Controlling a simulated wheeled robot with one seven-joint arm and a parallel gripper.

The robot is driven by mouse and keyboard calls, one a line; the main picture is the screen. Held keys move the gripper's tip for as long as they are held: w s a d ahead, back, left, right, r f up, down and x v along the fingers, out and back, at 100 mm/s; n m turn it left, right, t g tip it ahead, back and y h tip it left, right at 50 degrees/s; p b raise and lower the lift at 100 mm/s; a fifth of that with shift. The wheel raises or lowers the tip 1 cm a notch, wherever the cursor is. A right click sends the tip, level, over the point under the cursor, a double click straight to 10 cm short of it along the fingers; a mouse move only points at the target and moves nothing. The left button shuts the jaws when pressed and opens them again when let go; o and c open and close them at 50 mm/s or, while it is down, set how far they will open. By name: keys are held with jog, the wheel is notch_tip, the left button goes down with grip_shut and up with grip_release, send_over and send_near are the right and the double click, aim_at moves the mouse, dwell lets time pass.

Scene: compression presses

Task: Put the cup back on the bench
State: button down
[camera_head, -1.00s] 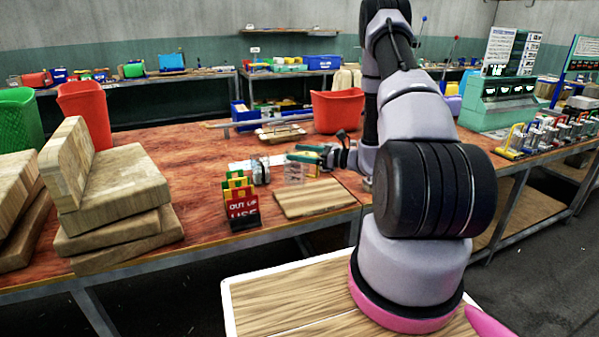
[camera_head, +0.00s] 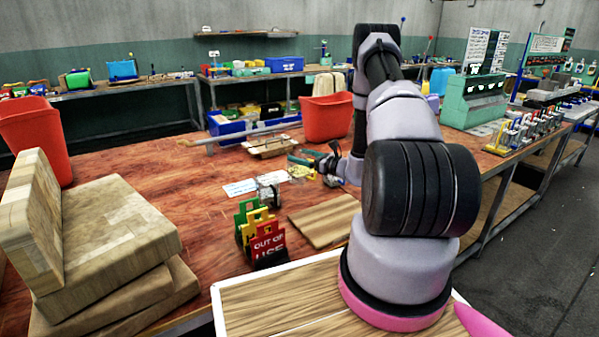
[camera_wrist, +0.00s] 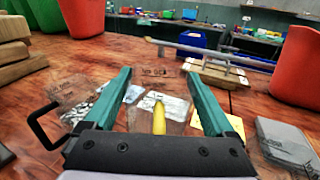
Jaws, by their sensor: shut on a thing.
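A clear cup (camera_wrist: 165,88) with dark printed marks is between the two green fingers of my gripper (camera_wrist: 158,75) in the wrist view. My gripper is shut on it. A yellow strip shows in or through its clear wall. In the head view my gripper (camera_head: 299,158) is over the brown bench (camera_head: 205,180), past the wooden board; the cup is hard to make out there. I cannot tell whether its base touches the bench. A second clear vessel (camera_wrist: 72,92) with a black handle stands to the left, and in the head view (camera_head: 268,193).
Coloured "out of use" signs (camera_head: 260,235) stand near the bench's front edge, beside a wooden board (camera_head: 325,220). Stacked wooden blocks (camera_head: 95,235) fill the left. A red bin (camera_head: 327,117) and a wooden stand (camera_head: 270,147) are behind. Bare bench lies between.

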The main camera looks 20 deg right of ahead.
aim_at(307, 169)
jog(key=shift+f, duration=2.35)
jog(key=shift+f, duration=0.15)
grip_release()
